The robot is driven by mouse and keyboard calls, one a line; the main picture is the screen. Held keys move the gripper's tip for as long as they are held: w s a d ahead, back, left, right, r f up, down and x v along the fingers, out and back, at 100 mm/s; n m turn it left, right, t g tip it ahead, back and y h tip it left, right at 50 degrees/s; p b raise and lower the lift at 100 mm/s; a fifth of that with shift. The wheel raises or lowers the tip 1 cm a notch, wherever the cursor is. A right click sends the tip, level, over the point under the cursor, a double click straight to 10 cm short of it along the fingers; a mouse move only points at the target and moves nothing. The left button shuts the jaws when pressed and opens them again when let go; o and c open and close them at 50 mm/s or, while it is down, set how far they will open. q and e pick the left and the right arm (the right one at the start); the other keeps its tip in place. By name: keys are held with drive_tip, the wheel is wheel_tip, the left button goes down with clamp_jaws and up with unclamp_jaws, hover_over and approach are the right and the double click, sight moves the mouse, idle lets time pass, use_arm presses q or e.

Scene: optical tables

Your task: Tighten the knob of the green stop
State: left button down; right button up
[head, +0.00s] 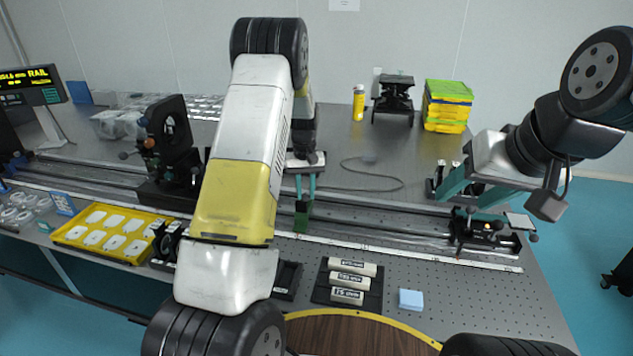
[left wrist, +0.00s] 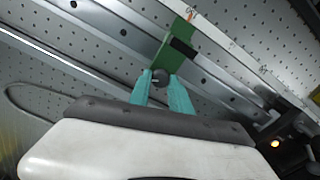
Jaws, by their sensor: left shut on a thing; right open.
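The green stop (head: 302,216) sits on the long rail. It also shows in the left wrist view (left wrist: 184,44) as a green block with a dark patch. Its small dark round knob (left wrist: 160,76) faces my gripper. My left gripper (head: 305,192) reaches down to the stop, and its teal fingers (left wrist: 161,83) are shut on the knob, one on each side. In the head view the knob is hidden. My right gripper (head: 466,196) is open near the rail's right end, above a black carriage (head: 482,232).
A yellow tray (head: 112,232) with white pieces lies at front left. Labelled blocks (head: 345,282) and a light blue block (head: 411,299) lie in front of the rail. A black round mount (head: 170,135) stands on the rail at left. The perforated table at front right is mostly clear.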

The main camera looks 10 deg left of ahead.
sight(305, 194)
use_arm(q)
drive_tip(key=n, duration=1.2)
drive_tip(key=shift+a, duration=0.1)
idle(0.4)
drive_tip(key=c, duration=1.2)
unclamp_jaws()
drive_tip(key=shift+r, duration=3.95)
